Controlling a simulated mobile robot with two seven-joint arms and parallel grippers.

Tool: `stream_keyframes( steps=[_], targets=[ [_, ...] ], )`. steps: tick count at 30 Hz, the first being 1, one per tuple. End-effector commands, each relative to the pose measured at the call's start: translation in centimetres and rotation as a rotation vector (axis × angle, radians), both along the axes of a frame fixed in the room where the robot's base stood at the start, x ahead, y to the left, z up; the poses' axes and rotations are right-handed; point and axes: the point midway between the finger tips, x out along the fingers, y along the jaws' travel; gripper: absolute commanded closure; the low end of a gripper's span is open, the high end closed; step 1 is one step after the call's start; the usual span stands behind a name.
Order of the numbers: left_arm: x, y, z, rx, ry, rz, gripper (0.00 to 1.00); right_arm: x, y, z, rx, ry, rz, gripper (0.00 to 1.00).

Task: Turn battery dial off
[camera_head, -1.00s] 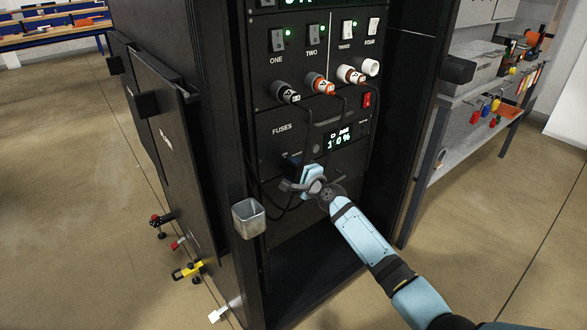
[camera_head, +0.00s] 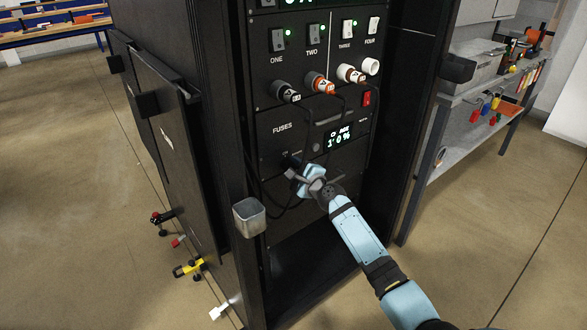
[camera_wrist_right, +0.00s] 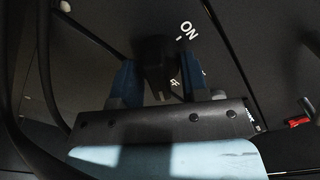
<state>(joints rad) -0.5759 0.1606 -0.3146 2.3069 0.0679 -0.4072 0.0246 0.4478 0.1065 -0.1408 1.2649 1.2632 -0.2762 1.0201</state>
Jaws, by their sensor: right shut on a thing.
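The battery dial (camera_wrist_right: 157,62) is a dark knob on the black rack panel, between the blue fingers of my right gripper (camera_wrist_right: 158,80) in the right wrist view. The label "ON" shows beside it, with part of another label below. In the head view my right gripper (camera_head: 299,174) is at the lower left of the battery panel (camera_head: 350,165), under the "FUSES" label. It is shut on the dial, which is mostly hidden there by the fingers. The lit display (camera_head: 339,137) on that panel shows a percentage. My left gripper is not in view.
Several plugs with black cables (camera_head: 287,92) hang above the gripper, and cables run down beside it. Rocker switches with green lights (camera_head: 312,33) are higher up. A red switch (camera_head: 366,98) is at the right.

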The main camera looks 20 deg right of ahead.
Motion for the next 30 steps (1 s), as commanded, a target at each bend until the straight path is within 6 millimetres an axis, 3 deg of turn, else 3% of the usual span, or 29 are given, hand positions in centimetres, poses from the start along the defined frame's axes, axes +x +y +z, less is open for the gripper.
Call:
stream_keyframes(
  steps=[3, 4, 7, 19, 22, 25, 30],
  targets=[
    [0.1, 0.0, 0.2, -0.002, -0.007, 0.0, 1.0, 0.0, 0.0, -0.1, 0.001, 0.001, 0.001, 0.83],
    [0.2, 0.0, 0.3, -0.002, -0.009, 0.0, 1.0, 0.0, 0.0, -0.1, 0.001, 0.001, 0.001, 0.57],
    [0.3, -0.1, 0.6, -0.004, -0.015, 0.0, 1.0, 0.0, 0.0, -0.1, 0.001, 0.001, 0.001, 0.36],
    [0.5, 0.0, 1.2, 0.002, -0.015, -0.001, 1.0, -1.0, -0.4, 0.0, 0.0, 0.001, 0.0, 0.36],
    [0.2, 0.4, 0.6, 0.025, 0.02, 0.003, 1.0, -2.6, -0.9, 0.1, -0.002, 0.002, -0.001, 0.36],
    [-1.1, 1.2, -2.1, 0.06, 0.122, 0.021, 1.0, -4.7, -1.7, 0.1, -0.001, 0.003, 0.0, 0.36],
    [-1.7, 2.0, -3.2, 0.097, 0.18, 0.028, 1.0, -8.5, -3.1, 0.1, -0.002, 0.002, -0.001, 0.36]
  ],
)
